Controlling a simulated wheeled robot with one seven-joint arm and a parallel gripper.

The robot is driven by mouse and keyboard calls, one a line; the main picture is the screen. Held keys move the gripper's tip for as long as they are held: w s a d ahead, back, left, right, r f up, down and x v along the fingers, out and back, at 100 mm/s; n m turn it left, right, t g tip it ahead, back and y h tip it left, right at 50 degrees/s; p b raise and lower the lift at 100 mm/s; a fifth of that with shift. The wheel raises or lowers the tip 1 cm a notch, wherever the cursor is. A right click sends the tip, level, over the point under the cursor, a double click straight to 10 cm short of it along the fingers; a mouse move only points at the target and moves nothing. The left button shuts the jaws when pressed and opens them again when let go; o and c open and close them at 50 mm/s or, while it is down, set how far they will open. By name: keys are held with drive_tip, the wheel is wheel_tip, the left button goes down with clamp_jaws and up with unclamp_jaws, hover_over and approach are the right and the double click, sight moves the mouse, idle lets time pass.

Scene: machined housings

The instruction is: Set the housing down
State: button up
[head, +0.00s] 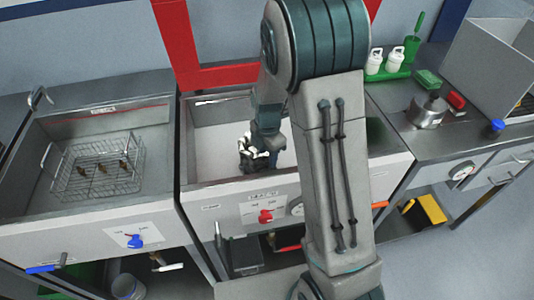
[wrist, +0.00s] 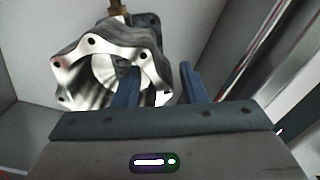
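The housing (wrist: 112,50) is a shiny metal casting with a scalloped, bolt-holed flange and a wide round bore. It is tilted in the upper left of the wrist view. In the head view it shows small and pale (head: 251,150) in the middle basin. My gripper (wrist: 157,78) is at the housing with its blue fingers spread. One finger reaches across the bore and the other stands outside the right wall, with a narrow gap showing beside it. The housing's underside, and what it rests on, cannot be made out.
The middle basin (head: 213,128) has a red control knob (head: 265,216) in front. A wire basket (head: 98,167) with several brass pieces stands in the left basin. A brass fitting (wrist: 117,7) shows above the housing. The right counter holds white bottles (head: 375,61) and a metal pot (head: 427,111).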

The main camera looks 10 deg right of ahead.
wheel_tip(320, 180, up, 11)
drive_tip(key=s+d+r+m+t, duration=0.1)
drive_tip(key=s+r+m, duration=0.2)
drive_tip(key=s+m, duration=0.7)
drive_tip(key=s+d+r+m+t, duration=0.1)
drive_tip(key=s+r+m+t, duration=0.1)
drive_tip(key=s+m, duration=0.7)
drive_tip(key=shift+s+d+r+m, duration=0.2)
drive_tip(key=shift+s+r+m, duration=0.35)
drive_tip(key=shift+m, duration=1.25)
drive_tip(key=shift+w+r, duration=0.1)
drive_tip(key=shift+w, duration=0.05)
